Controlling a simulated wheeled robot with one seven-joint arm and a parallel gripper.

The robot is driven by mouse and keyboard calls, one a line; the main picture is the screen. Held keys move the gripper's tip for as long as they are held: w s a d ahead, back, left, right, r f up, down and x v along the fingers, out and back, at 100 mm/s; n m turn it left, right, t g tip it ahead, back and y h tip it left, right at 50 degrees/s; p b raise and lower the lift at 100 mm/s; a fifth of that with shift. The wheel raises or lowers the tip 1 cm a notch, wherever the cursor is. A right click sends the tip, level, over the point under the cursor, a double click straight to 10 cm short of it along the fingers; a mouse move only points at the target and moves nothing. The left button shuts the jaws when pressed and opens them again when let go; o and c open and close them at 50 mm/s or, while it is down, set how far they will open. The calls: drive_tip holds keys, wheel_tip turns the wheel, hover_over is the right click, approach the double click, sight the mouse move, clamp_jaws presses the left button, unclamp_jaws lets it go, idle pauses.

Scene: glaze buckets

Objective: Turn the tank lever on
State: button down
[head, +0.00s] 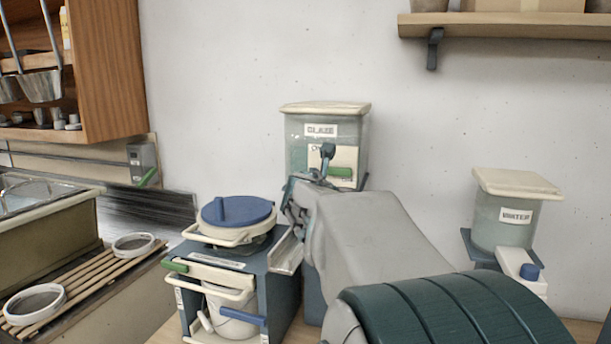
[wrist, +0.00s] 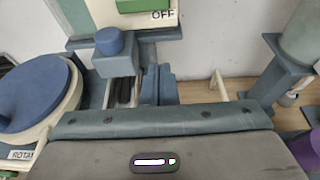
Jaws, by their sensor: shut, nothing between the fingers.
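The glaze tank (head: 300,135) stands against the wall in the head view, behind my arm. A cream plate (head: 346,155) on its front carries a green bar (head: 341,172) that looks like the lever handle. In the wrist view the green bar (wrist: 145,5) is cut by the top edge, just above the word OFF on the plate (wrist: 170,18). My gripper (wrist: 158,70) is shut and empty, below the plate and apart from the green bar. A blue knob on a grey-blue block (wrist: 112,62) is just left of the fingers. My arm hides the tank's lower part.
A bucket with a blue lid (head: 236,211) sits on a dark blue stand (head: 285,290) left of my arm. A water tank (head: 503,225) stands at right. A wall shelf (head: 500,27) is above. Bare wall lies between the tanks.

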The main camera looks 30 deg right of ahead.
sight(346, 182)
drive_tip(key=w+d+p, duration=0.1)
drive_tip(key=w+d, duration=0.2)
drive_tip(key=w+d+p, duration=0.1)
drive_tip(key=w+d, duration=0.1)
drive_tip(key=d, duration=0.2)
drive_tip(key=shift+w, duration=0.4)
drive_tip(key=shift+w+r+p, duration=0.1)
drive_tip(key=shift+r+p, duration=0.2)
drive_tip(key=shift+p, duration=0.15)
drive_tip(key=shift+d+r, duration=0.1)
drive_tip(key=shift+d, duration=0.05)
